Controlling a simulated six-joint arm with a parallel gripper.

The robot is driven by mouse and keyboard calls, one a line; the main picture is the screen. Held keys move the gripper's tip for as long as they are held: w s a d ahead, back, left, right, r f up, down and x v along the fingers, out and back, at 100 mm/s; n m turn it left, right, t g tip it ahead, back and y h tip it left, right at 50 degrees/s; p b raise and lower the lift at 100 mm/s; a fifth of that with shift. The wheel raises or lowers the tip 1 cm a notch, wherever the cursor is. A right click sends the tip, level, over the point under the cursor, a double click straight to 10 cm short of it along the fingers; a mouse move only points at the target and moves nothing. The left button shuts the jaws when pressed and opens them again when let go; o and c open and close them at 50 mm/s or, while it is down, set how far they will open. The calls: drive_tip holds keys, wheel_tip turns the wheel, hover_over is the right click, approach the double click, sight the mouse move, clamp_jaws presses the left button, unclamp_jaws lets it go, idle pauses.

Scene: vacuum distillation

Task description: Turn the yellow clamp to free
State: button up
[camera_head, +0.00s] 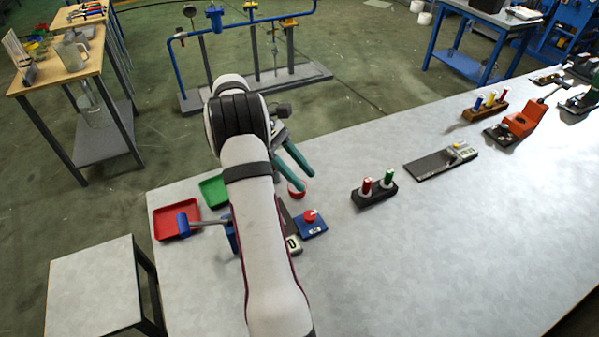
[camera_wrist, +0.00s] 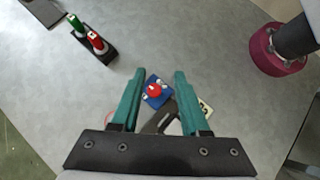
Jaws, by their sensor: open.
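The wrist view shows only a dark plate corner (camera_wrist: 45,10) at the top left, without the yellow part. My gripper (camera_head: 304,180), with two teal fingers, is open and empty above the table, well to the left of the plate. In the wrist view my gripper (camera_wrist: 159,72) has a blue block with a red knob (camera_wrist: 154,90) below it.
A dark holder with red and green posts (camera_head: 374,191) stands between my gripper and the plate. Red tray (camera_head: 165,222), green tray (camera_head: 213,190) and blue-headed hammer (camera_head: 183,224) lie left of my arm. An orange device (camera_head: 522,122) stands beyond the plate. Table front is clear.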

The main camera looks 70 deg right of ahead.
drive_tip(key=w+r+t+h, duration=0.1)
drive_tip(key=w+r+t, duration=0.4)
drive_tip(key=w+t, duration=0.5)
drive_tip(key=shift+g, duration=0.5)
drive_tip(key=f, duration=1.5)
drive_tip(key=shift+w+a+f, duration=0.3)
drive_tip(key=shift+f, duration=0.05)
drive_tip(key=shift+c, duration=0.3)
clamp_jaws()
